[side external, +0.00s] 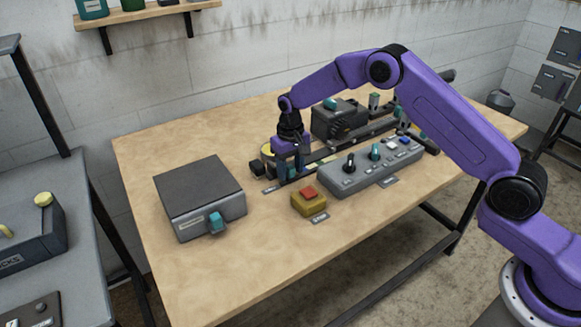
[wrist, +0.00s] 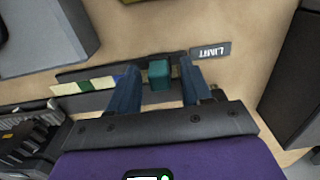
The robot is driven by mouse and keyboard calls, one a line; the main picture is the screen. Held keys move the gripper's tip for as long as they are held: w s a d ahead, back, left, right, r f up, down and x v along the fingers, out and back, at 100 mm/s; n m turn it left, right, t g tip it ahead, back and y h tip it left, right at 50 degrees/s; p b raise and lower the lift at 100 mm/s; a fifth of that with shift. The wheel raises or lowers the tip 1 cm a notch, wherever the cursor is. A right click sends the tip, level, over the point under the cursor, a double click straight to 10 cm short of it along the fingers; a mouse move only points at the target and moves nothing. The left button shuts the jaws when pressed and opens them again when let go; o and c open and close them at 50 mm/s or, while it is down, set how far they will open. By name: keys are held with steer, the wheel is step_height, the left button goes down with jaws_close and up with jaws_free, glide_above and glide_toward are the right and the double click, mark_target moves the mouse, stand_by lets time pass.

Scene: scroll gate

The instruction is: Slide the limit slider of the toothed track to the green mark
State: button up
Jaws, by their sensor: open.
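In the wrist view, the limit slider is a small teal block (wrist: 159,74) on a dark track (wrist: 125,72) with a label reading LIMIT (wrist: 210,51) beside its right end. A green mark (wrist: 101,84) with pale sections beside it lies on the track to the left of the slider. My gripper (wrist: 157,82) is open, with one finger on each side of the slider; whether either finger touches it I cannot tell. In the side view my gripper (side external: 289,172) points down at the left end of the toothed track and hides the slider.
A dark grey box with a teal latch (side external: 200,195) stands to the left. A yellow base with a red button (side external: 309,201) and a grey control panel with knobs (side external: 370,166) sit in front of the track. A dark machine block (side external: 340,120) stands behind.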

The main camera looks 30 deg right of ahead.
jaws_close()
steer(key=d, duration=1.2)
steer(key=shift+d, duration=0.35)
jaws_free()
steer(key=shift+d, duration=0.1)
steer(key=shift+a+r, duration=0.1)
steer(key=shift+a, duration=0.1)
step_height(320, 180, up, 17)
steer(key=shift+r, duration=0.15)
